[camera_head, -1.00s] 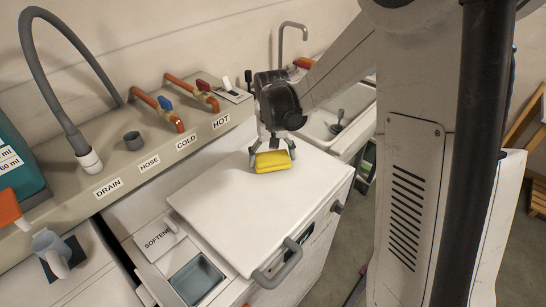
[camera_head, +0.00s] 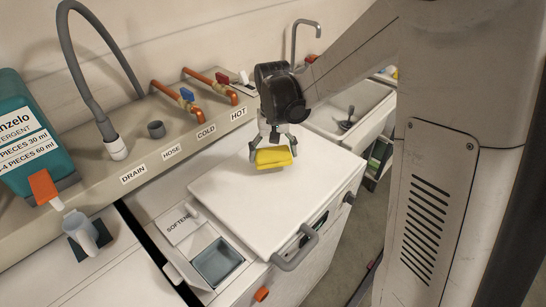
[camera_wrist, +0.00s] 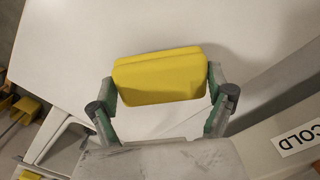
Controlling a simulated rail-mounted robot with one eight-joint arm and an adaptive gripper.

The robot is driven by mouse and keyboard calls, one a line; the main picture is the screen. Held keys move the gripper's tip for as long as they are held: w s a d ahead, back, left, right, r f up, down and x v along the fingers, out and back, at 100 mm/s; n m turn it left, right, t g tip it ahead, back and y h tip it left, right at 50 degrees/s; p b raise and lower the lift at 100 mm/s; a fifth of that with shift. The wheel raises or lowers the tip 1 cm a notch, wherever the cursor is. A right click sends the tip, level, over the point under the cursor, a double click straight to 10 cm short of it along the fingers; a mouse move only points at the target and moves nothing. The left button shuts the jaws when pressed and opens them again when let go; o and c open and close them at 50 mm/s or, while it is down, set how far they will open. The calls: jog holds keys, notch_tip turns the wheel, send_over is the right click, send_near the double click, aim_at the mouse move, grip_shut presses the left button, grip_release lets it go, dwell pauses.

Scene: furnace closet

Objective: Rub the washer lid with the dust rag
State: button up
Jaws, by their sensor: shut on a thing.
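The dust rag (camera_head: 273,157) is a yellow, folded pad. My gripper (camera_head: 271,152) is shut on it, with a finger at each end, and holds it over the white washer lid (camera_head: 235,207). In the wrist view the rag (camera_wrist: 160,76) sits between the two fingertips (camera_wrist: 163,85) with the white lid surface (camera_wrist: 80,40) behind it. I cannot tell whether the rag touches the lid. The lid is shut flat, with a grey handle (camera_head: 297,250) at its front edge.
A softener drawer with a grey compartment (camera_head: 217,262) is open left of the lid. Behind are a shelf with pipes and valves (camera_head: 187,95) and a grey hose (camera_head: 72,70). A teal detergent bottle (camera_head: 25,130) stands at left. A sink (camera_head: 350,108) is behind to the right.

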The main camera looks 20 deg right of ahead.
jog(key=shift+r+p, duration=1.35)
jog(key=shift+r, duration=1.3)
